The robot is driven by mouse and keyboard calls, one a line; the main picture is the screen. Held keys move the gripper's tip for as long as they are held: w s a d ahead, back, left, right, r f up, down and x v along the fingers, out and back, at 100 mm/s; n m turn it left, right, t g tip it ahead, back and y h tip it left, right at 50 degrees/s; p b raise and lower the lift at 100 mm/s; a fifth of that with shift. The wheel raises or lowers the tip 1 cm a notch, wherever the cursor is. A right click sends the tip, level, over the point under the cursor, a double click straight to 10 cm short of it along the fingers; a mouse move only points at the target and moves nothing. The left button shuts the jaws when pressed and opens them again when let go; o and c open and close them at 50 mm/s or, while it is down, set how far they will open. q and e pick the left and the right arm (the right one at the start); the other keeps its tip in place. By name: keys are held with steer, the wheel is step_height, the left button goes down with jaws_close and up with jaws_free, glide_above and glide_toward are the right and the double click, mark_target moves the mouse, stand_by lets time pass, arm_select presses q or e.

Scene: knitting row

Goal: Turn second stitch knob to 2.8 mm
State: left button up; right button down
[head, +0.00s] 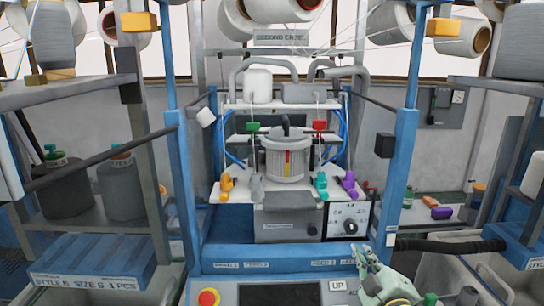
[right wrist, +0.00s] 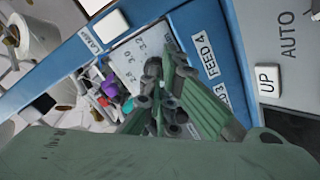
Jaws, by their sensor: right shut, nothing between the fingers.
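The stitch knob (head: 350,225) is a small black dial on a white panel with markings around it, at the right of the central machine in the head view. Its setting is too small to read. My right gripper (head: 362,254) is pale green, below and slightly right of the knob panel, apart from it in the picture. In the right wrist view my shut, empty right gripper (right wrist: 155,75) covers part of the white scale panel (right wrist: 122,62), where small numbers show; the knob itself is hidden or indistinct there. My left gripper is not in view.
A blue front rail (head: 290,266) with FEED labels runs below the machine. An UP button (head: 338,285), a dark screen (head: 278,295) and a red button (head: 208,297) sit on the front console. Blue posts (head: 402,170) stand at both sides. Colored clips (head: 321,183) stand above the panel.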

mark_target(343, 252)
steer(key=w+a+m, duration=0.1)
steer(key=m, duration=0.6)
steer(key=w+a+m, duration=0.2)
steer(key=m, duration=0.6)
steer(key=w+a+m, duration=0.1)
steer(key=w+m, duration=0.1)
steer(key=m, duration=0.6)
steer(key=shift+w+a+f, duration=0.15)
steer(key=shift+w+a, duration=0.05)
steer(key=shift+w, duration=0.05)
steer(key=shift+r, duration=0.2)
steer(key=shift+d+r, duration=0.1)
steer(key=shift+r, duration=0.1)
steer(key=shift+p, duration=0.5)
